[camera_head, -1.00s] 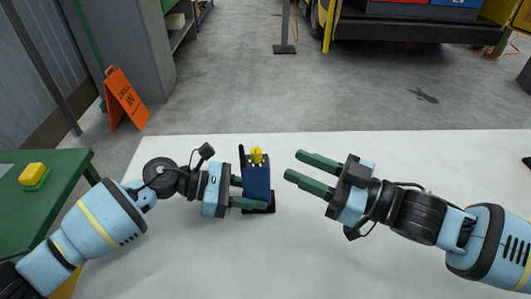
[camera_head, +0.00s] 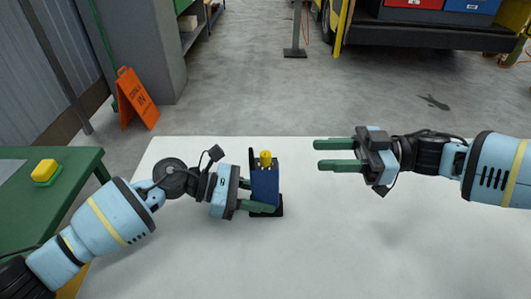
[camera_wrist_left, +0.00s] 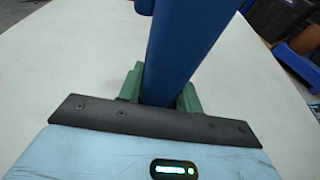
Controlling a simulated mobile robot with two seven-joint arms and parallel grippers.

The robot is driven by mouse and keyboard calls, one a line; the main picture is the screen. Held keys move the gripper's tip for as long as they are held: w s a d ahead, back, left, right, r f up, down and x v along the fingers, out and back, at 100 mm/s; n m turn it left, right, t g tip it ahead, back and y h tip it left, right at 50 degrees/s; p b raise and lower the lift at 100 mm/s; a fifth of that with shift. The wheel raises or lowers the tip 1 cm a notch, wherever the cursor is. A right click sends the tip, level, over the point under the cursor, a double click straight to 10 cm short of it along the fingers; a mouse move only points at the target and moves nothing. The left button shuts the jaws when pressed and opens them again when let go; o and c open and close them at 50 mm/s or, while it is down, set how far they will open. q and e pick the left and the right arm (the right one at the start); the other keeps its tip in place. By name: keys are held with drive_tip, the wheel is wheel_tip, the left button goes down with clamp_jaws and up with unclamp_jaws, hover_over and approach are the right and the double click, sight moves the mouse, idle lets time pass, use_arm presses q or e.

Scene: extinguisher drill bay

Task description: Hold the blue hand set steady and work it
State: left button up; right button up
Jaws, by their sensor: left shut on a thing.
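The blue hand set (camera_head: 265,186) stands upright on a small black base (camera_head: 274,211) on the white table, with a yellow knob (camera_head: 265,157) on top and a dark stub at its upper left. My left gripper (camera_head: 262,196) is shut on the hand set's body from the left, with its green fingers on either side. The left wrist view shows the blue body (camera_wrist_left: 183,45) between the green fingers (camera_wrist_left: 160,88). My right gripper (camera_head: 326,155) is to the right of the hand set, apart from it, with its fingers spread, empty and pointing left.
The white table (camera_head: 330,250) is clear around the hand set. A green table (camera_head: 80,200) at the left carries a yellow button block (camera_head: 45,170). An orange sign (camera_head: 137,98) stands on the floor behind. A vehicle (camera_head: 420,27) is at the back right.

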sight(270, 157)
drive_tip(key=a, duration=1.2)
drive_tip(key=shift+s, duration=0.1)
drive_tip(key=shift+c, duration=0.2)
clamp_jaws()
use_arm(q)
drive_tip(key=shift+d+r, duration=0.1)
use_arm(e)
drive_tip(key=shift+s+a+m+t+h, duration=0.1)
drive_tip(key=shift+m+t+h, duration=0.1)
drive_tip(key=shift+m+t, duration=1)
drive_tip(key=shift+m+t+h, duration=0.2)
drive_tip(key=shift+m+t, duration=0.4)
drive_tip(key=shift+t, duration=1.2)
drive_tip(key=shift+m+t, duration=0.3)
